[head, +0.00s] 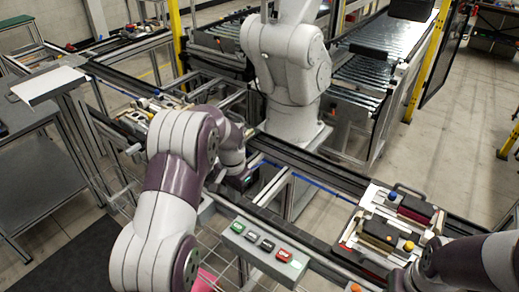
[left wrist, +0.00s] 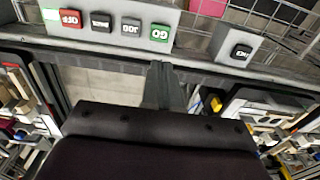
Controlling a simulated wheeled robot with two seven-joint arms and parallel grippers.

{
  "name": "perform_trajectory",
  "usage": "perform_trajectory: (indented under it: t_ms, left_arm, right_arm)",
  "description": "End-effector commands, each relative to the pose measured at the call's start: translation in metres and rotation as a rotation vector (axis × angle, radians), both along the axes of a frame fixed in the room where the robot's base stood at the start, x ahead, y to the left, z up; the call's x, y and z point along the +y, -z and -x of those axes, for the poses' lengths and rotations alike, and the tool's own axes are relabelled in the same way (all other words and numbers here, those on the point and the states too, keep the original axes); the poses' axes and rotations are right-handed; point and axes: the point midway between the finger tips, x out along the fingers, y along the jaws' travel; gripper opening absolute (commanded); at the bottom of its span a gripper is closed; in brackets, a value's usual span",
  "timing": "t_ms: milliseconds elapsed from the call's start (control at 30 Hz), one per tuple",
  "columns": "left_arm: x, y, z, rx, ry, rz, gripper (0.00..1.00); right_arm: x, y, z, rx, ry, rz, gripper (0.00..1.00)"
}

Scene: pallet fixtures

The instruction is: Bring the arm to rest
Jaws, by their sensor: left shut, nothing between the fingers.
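My left arm enters the head view from the lower left, and its gripper (head: 243,181) hangs over the rail of the conveyor frame, behind the button box. In the left wrist view the dark fingers of this gripper (left wrist: 165,88) are together, with nothing held between them. They point toward the rail below the button box. My right arm (head: 470,265) shows only in part at the lower right of the head view. Its gripper is not visible.
A button box (head: 232,243) with green, black and red buttons sits in front of the left gripper. A pallet fixture (head: 345,243) with coloured knobs stands on the right rail. A white robot arm (head: 286,62) stands behind the rails. Another fixture (head: 140,118) lies to the left.

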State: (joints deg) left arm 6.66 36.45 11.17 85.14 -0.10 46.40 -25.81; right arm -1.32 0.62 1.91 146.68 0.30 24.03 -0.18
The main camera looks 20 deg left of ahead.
Motion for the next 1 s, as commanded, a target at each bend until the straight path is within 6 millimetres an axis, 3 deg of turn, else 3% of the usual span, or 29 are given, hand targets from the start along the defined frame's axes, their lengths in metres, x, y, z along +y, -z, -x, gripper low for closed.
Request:
perform_trajectory:
  t_ms: [133, 167, 267, 500, 600, 733, 1000]
  left_arm:
    - [0.0, 0.001, -0.004, -0.021, -0.05, -0.001, 0.0]
    - [-0.001, 0.009, 0.004, -0.011, -0.089, 0.001, 0.0]
    - [-0.009, 0.015, 0.046, 0.011, -0.204, 0.004, 0.0]
    - [-0.045, -0.025, 0.183, -0.033, -0.361, 0.014, 0.0]
    - [-0.054, -0.038, 0.221, -0.059, -0.34, 0.02, 0.0]
    - [-0.059, -0.051, 0.222, -0.106, -0.317, 0.03, 0.0]
    - [-0.06, -0.051, 0.221, -0.104, -0.313, 0.029, 0.0]
  right_arm:
    - [0.0, 0.0, 0.0, 0.0, 0.0, 0.0, 0.47]
    - [0.0, 0.0, 0.0, 0.0, 0.0, 0.0, 0.47]
    - [0.0, 0.0, 0.0, 0.0, 0.0, 0.0, 0.47]
    - [0.0, 0.001, 0.0, 0.0, 0.0, 0.0, 0.47]
    - [0.0, 0.001, 0.0, 0.0, 0.0, 0.0, 0.47]
    - [0.0, 0.001, 0.0, 0.0, 0.0, 0.0, 0.47]
    - [0.0, 0.001, 0.0, 0.0, 0.0, 0.0, 0.47]
